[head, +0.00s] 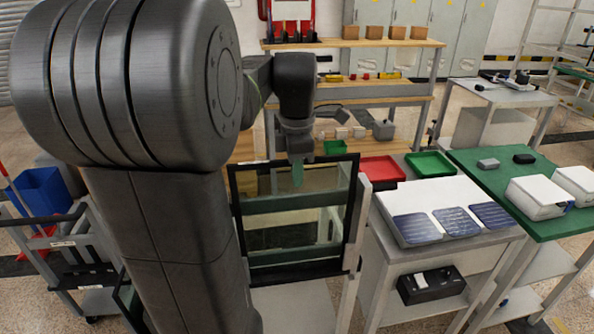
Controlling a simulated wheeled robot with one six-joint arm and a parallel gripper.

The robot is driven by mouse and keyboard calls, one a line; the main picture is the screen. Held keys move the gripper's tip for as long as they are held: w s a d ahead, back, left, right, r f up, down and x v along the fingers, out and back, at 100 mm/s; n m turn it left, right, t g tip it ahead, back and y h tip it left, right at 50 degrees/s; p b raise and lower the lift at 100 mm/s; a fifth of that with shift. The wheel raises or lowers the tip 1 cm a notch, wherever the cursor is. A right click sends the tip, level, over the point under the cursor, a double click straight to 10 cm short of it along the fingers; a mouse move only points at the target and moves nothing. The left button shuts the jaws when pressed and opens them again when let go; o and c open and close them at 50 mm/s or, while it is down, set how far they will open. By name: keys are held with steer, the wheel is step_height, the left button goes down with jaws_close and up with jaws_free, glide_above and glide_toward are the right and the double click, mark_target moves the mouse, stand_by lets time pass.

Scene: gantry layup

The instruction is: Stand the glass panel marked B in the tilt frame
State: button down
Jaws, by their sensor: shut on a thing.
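My gripper (297,172) is shut on the top edge of a dark-bordered glass panel (268,182). The panel is roughly upright and see-through, near the middle of the head view. No letter is readable on it. Green crossbars (290,203) and a pale post (354,225) at the panel's right side look like the tilt frame. The panel's lower edge is close to this frame, but I cannot tell whether it rests on it. My arm hides the area left of the panel.
A white table (450,190) with several blue solar cells stands to the right, beside red (381,170) and green (429,163) trays. A green-topped bench (470,158) is farther right. A grey cart (75,250) is at left. A shelf unit (350,43) stands behind.

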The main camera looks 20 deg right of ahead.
steer(key=shift+f, duration=0.2)
steer(key=c, duration=1.5)
jaws_free()
steer(key=shift+f, duration=0.1)
steer(key=shift+o, duration=0.2)
step_height(320, 180, up, 14)
steer(key=shift+f, duration=0.1)
step_height(320, 180, down, 13)
steer(key=shift+f, duration=0.2)
